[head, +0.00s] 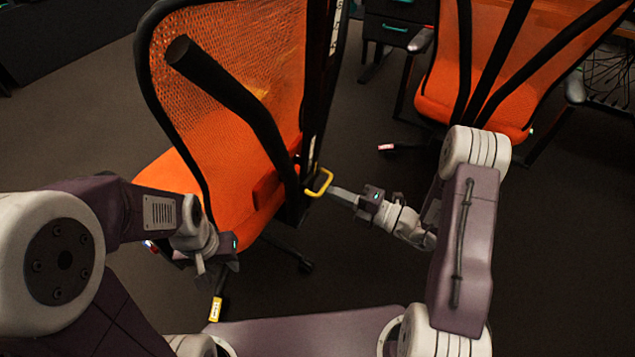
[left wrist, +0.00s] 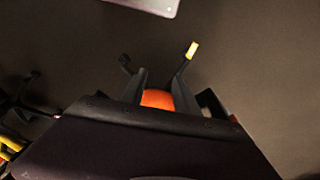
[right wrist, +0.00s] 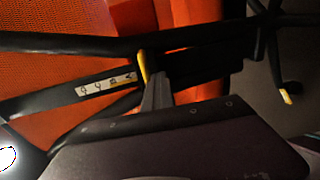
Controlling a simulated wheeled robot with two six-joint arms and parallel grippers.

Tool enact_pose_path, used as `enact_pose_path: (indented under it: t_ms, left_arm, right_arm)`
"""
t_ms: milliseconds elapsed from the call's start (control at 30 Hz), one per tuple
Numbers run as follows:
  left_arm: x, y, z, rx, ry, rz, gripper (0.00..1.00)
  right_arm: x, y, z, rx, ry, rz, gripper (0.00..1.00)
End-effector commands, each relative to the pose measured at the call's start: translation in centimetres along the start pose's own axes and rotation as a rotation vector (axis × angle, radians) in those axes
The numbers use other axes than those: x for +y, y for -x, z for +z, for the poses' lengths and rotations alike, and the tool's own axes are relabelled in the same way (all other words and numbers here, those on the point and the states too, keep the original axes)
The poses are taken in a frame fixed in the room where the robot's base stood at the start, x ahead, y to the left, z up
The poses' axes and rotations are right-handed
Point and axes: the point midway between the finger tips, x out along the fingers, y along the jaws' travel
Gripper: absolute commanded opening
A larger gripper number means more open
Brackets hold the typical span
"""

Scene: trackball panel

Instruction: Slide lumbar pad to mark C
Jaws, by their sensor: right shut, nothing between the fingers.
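The lumbar pad (head: 268,190) shows as a darker red block low on the back of the near orange chair. A yellow handle (head: 320,183) sticks out at the chair's spine; it also shows in the right wrist view (right wrist: 143,66). A pale strip with several letters (right wrist: 105,85) runs along the spine, with the handle just past one end. I cannot tell which letter is C. My right gripper (head: 335,191) is shut and empty, its tips close beside the handle; I cannot tell if they touch. My left gripper (head: 203,270) is open and empty, low beside the seat.
The near chair (head: 222,60) has a thick black bar (head: 225,85) jutting towards me. A second orange chair (head: 470,105) stands at the back right, near a dark drawer unit (head: 390,30). The near chair's base leg has a yellow tag (head: 215,309). Dark floor is clear at left.

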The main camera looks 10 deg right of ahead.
Motion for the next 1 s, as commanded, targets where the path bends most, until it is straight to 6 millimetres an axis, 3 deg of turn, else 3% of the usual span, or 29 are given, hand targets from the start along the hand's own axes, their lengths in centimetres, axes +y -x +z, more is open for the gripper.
enact_pose_path:
  t_ms: [833, 1000]
  left_arm:
    - [0.0, 1.8, -0.2, 0.0, 0.0, 0.0, 0.36]
    - [0.0, 1.5, -0.2, 0.0, 0.0, 0.0, 0.36]
  right_arm:
    - [1.7, 0.0, 0.0, 0.001, 0.002, 0.004, 0.0]
    - [1.2, 0.0, 0.0, 0.001, 0.001, 0.003, 0.0]
